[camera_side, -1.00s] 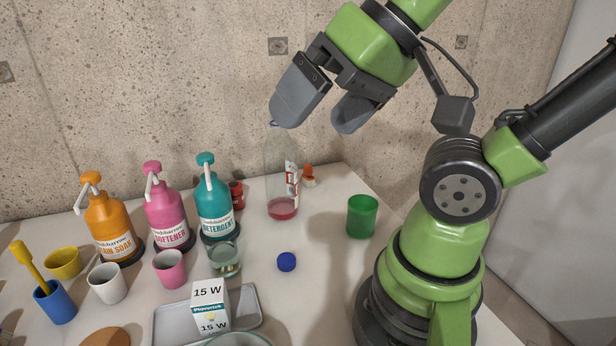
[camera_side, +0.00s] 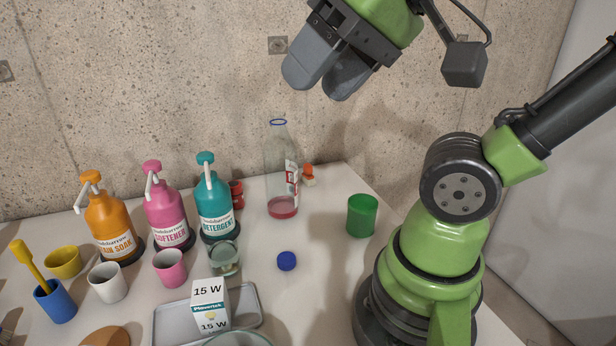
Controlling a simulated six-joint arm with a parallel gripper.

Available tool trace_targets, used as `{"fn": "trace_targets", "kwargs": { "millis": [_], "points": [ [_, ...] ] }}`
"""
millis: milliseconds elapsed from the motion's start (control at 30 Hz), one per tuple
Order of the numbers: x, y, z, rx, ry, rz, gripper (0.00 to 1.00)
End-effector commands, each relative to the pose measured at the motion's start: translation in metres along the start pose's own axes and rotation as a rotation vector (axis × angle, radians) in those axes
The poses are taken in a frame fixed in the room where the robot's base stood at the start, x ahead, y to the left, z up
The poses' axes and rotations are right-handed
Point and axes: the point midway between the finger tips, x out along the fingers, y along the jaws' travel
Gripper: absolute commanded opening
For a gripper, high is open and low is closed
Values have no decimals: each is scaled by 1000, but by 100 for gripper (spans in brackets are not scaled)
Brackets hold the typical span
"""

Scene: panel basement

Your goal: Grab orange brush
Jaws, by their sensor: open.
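No brush that is clearly orange shows. A yellow brush-like tool (camera_side: 27,262) stands tilted in a blue cup (camera_side: 56,302) at the far left of the table. A small item with an orange top and pale base (camera_side: 309,175) stands at the back, right of the clear bottle; I cannot tell what it is. My gripper (camera_side: 318,88) is open and empty, high above the back of the table in front of the concrete wall, well apart from both.
A tall clear bottle (camera_side: 281,178) with red liquid stands below my gripper. Orange (camera_side: 109,225), pink (camera_side: 167,215) and teal (camera_side: 213,200) pump bottles stand to its left. A green cup (camera_side: 362,215), blue cap (camera_side: 287,261) and bulb box (camera_side: 210,306) are nearer.

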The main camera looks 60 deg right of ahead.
Motion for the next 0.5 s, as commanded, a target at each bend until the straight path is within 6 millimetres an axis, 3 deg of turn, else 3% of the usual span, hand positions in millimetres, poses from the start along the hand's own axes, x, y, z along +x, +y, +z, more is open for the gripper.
{"fn": "trace_targets", "kwargs": {
  "millis": [67, 267, 367, 500],
  "points": [
    [-15, -7, -11, 1, 5, 1, 57],
    [-12, 0, -70, 11, 3, 100, 57],
    [-10, 10, -104, 17, 0, 151, 57],
    [-3, 41, -160, 33, -11, 236, 57]
  ]
}}
